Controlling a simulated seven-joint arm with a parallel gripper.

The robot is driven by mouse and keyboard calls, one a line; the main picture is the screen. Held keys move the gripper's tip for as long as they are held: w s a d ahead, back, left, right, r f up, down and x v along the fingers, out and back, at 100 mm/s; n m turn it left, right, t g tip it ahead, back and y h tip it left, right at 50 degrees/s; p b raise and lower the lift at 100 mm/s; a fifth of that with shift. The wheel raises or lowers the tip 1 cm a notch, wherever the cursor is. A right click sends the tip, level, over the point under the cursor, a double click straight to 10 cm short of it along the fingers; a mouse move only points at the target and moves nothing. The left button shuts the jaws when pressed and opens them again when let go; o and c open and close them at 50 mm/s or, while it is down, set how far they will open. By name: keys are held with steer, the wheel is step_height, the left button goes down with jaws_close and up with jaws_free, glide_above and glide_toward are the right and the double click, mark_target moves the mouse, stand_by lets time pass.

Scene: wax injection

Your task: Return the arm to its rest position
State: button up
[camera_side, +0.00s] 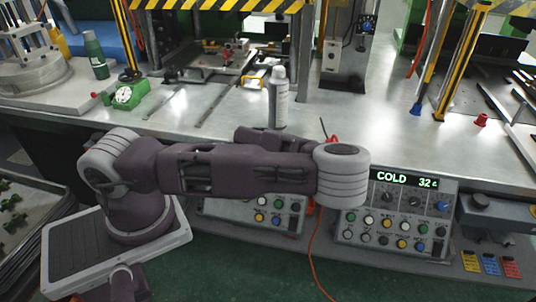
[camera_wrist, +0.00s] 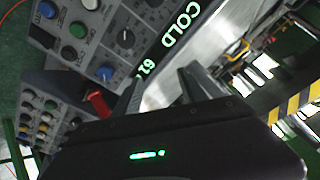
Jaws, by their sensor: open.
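My gripper (camera_wrist: 163,72) shows in the wrist view with two dark fingers apart and nothing between them. The control panel with its lit COLD display (camera_wrist: 181,30) appears tilted close beyond the fingers. In the side view my arm (camera_side: 240,168) stretches level from its base at the left to a grey joint in front of the bench. My gripper cannot be made out in the side view. No marked rest place shows.
The control panel (camera_side: 392,225) reads COLD with a number. A second button panel (camera_side: 262,213) is partly behind my arm. A grey spray bottle (camera_side: 278,98) stands on the metal bench (camera_side: 205,120). An orange cable (camera_side: 317,255) hangs in front. Yellow-black posts (camera_side: 463,62) rise at the right.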

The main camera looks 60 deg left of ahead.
steer(key=s+d+r+n+g+h, duration=0.2)
steer(key=s+d+r+h, duration=0.1)
steer(key=d+r, duration=0.35)
steer(key=s+d+r+n+g+h, duration=0.2)
steer(key=s+d+r+h, duration=0.1)
steer(key=d+r, duration=0.3)
steer(key=s+d+r+m, duration=0.2)
steer(key=s+r, duration=0.5)
steer(key=s+d+r+m+t+h, duration=0.1)
steer(key=s+d+r+m, duration=0.1)
steer(key=s+r, duration=0.4)
steer(key=shift+s+d+r+m+t, duration=0.25)
steer(key=shift+s+r+m+t, duration=0.1)
steer(key=shift+s+m, duration=0.35)
